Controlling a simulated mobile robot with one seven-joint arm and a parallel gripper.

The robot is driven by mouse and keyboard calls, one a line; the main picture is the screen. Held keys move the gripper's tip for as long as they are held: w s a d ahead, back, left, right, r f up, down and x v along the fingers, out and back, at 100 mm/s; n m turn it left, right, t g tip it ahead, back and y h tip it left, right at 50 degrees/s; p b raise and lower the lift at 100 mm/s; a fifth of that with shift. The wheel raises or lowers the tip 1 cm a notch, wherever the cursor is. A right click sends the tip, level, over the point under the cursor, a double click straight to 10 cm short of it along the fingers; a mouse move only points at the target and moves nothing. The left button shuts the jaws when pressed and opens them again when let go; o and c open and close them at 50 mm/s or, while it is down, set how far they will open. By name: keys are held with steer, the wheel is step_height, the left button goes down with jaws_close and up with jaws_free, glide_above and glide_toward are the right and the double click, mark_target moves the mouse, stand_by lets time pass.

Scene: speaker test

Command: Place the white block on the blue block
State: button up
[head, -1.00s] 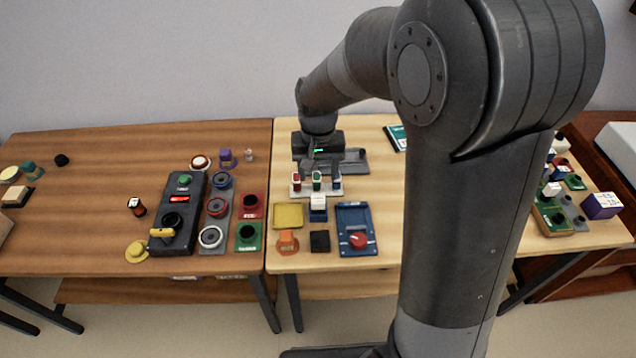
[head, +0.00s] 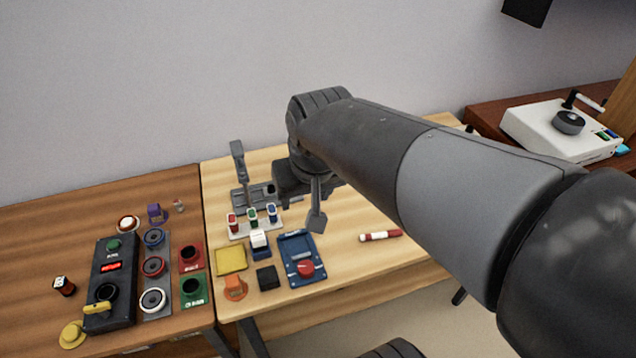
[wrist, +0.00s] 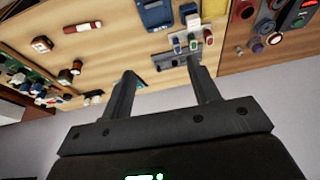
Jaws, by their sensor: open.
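The white block (head: 259,238) sits on top of the blue block (head: 261,252) on the light wood table in the head view. Both also show near the top of the wrist view, the white block (wrist: 193,21) next to the blue block (wrist: 187,9). My gripper (head: 317,212) is above the table, to the right of and behind the blocks, apart from them. One finger shows clearly in the head view. In the wrist view my gripper (wrist: 160,68) has its two fingers spread, with nothing between them.
A blue panel with a red button (head: 305,268) is just right of the blocks. A yellow tray (head: 230,260) is left, and a black block (head: 267,278) is in front. A rack of coloured pieces (head: 252,222) stands behind. A red and white marker (head: 380,236) lies right on open table.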

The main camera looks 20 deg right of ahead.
steer(key=s+d+r+t, duration=0.1)
steer(key=s+d, duration=0.1)
steer(key=s, duration=0.4)
steer(key=shift+s+d+r+t, duration=0.25)
steer(key=shift+s+r+t, duration=0.05)
steer(key=shift+s+t, duration=0.1)
